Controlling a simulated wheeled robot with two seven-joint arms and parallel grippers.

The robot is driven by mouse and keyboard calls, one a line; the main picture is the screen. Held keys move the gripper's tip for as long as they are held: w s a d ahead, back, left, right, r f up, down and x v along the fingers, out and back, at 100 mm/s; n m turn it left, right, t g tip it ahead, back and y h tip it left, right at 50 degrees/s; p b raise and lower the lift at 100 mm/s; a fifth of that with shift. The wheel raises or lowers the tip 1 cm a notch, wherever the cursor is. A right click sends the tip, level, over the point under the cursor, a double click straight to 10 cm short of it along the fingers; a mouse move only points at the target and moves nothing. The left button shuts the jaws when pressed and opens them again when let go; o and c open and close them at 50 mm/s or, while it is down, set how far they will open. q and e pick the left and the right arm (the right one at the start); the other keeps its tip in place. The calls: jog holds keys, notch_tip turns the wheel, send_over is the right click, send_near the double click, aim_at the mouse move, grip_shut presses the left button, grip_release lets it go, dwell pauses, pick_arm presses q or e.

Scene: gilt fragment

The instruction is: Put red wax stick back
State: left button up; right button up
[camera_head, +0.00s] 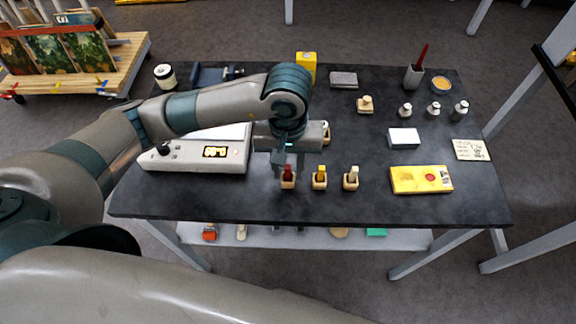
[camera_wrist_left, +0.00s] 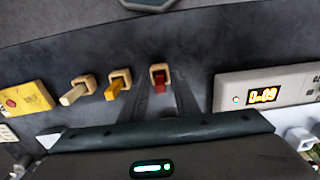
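The red wax stick (camera_head: 288,172) stands in a small wooden holder (camera_head: 288,184) near the table's front edge, leftmost of three in the head view. In the left wrist view the red stick (camera_wrist_left: 160,80) shows inside its holder. My left gripper (camera_head: 289,163) is just above the red stick, pointing down. Its dark fingers (camera_wrist_left: 168,98) look parted, with a gap between them, and no stick is seen gripped. Beside it are a yellow stick (camera_head: 321,172) and a cream stick (camera_head: 352,174), each in its own wooden holder. My right gripper is not in view.
A device with a lit display (camera_head: 215,151) is to the left of the holders. A yellow pad with a red spot (camera_head: 430,178) is to the right. A white block (camera_head: 404,138), several small weights (camera_head: 433,109) and a cup (camera_head: 414,76) stand farther back. The dark table (camera_head: 370,208) is bare along its front.

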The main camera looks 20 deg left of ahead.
aim_at(288, 167)
pick_arm(q)
jog(key=shift+r, duration=0.1)
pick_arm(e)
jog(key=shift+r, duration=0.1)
